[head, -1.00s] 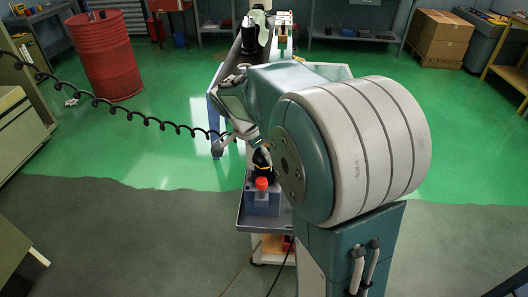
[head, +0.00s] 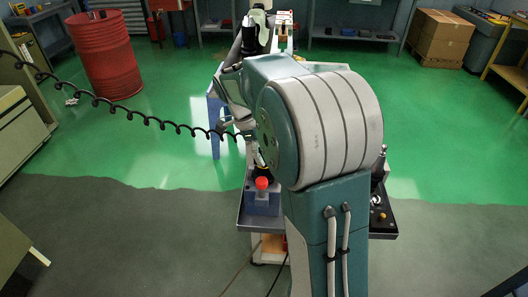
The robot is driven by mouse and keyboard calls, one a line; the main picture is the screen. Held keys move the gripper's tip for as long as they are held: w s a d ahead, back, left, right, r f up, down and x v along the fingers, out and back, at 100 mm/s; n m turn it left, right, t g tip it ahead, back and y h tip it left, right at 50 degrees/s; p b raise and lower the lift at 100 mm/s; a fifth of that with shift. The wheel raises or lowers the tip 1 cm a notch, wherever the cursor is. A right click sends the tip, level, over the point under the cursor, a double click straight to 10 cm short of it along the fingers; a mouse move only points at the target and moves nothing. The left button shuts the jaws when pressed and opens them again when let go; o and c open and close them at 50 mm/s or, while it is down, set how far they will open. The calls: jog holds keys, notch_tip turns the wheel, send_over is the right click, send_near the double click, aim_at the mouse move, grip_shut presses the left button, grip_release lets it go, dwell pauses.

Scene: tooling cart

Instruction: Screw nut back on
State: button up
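My gripper (head: 235,128) shows only in part, left of my arm's big joint and above the cart's left front tray. Its fingertips are small and partly covered, so I cannot tell whether they are open or hold anything. I cannot make out a nut. A black panel (head: 382,228) shows at the cart's right side, partly behind my arm. A dark upright spindle-like part (head: 382,163) stands at its back, and a small yellowish knob (head: 381,216) and a pale round part are on it. My arm hides most of the cart's middle.
A blue block (head: 262,205) with a red-topped part (head: 262,183) stands on the cart's left tray (head: 245,222). A coiled black cable (head: 100,102) hangs across the left. Green floor beside the cart is clear.

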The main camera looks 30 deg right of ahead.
jog(key=o, duration=1.2)
jog(key=n+t, duration=0.1)
jog(key=n, duration=0.2)
jog(key=n+h, duration=0.1)
jog(key=n, duration=0.2)
jog(key=shift+t, duration=0.4)
jog(key=n+t, duration=0.1)
jog(key=n, duration=0.2)
jog(key=n+t, duration=0.1)
jog(key=n, duration=0.1)
jog(key=shift+d+n+h, duration=0.1)
jog(key=shift+n+h, duration=0.2)
jog(key=shift+n, duration=0.1)
jog(key=n+t, duration=0.1)
jog(key=n, duration=0.2)
jog(key=n+t+y, duration=0.1)
jog(key=n, duration=0.2)
jog(key=shift+w+n+t+y, duration=0.1)
jog(key=shift+n+t+y, duration=0.45)
jog(key=shift+n, duration=1)
jog(key=shift+w+n+t+y, duration=0.1)
jog(key=shift+n+t+y, duration=0.4)
jog(key=shift+n, duration=1.05)
